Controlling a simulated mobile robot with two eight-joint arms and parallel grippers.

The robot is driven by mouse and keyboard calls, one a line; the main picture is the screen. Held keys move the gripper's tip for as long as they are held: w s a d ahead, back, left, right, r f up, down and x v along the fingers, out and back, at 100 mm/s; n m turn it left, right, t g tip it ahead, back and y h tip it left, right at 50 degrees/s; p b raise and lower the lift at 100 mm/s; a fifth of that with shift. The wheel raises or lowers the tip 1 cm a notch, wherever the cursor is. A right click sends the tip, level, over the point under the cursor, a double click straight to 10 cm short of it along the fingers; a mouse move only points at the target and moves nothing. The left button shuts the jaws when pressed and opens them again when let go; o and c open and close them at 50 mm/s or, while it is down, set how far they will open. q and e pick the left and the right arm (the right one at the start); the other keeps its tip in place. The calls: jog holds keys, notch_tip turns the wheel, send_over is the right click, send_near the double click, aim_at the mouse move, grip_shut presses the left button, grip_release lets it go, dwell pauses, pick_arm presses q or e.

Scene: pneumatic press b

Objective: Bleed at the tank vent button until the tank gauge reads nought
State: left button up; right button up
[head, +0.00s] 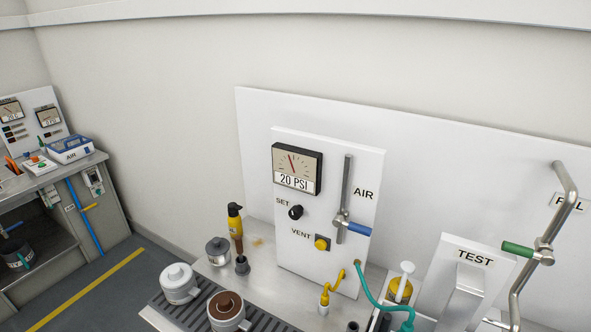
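A gauge (297,169) on the white panel (335,225) labelled AIR reads 20 PSI, with its needle near the upper middle. Below it are a black SET knob (295,212) and a yellow VENT button (322,243). No label here says tank, so I cannot tell whether these are the tank's own gauge and button. On the left bench, two more gauges show: the left one (10,111) seems to read 20 and the right one (48,117) seems to read 0 PSI. A dark round vessel (17,254) sits under that bench. Neither gripper is in view.
A blue-handled valve (352,227) is right of the VENT button. A TEST block (470,280) and green-handled valve (525,250) are at right. Floor between benches is clear.

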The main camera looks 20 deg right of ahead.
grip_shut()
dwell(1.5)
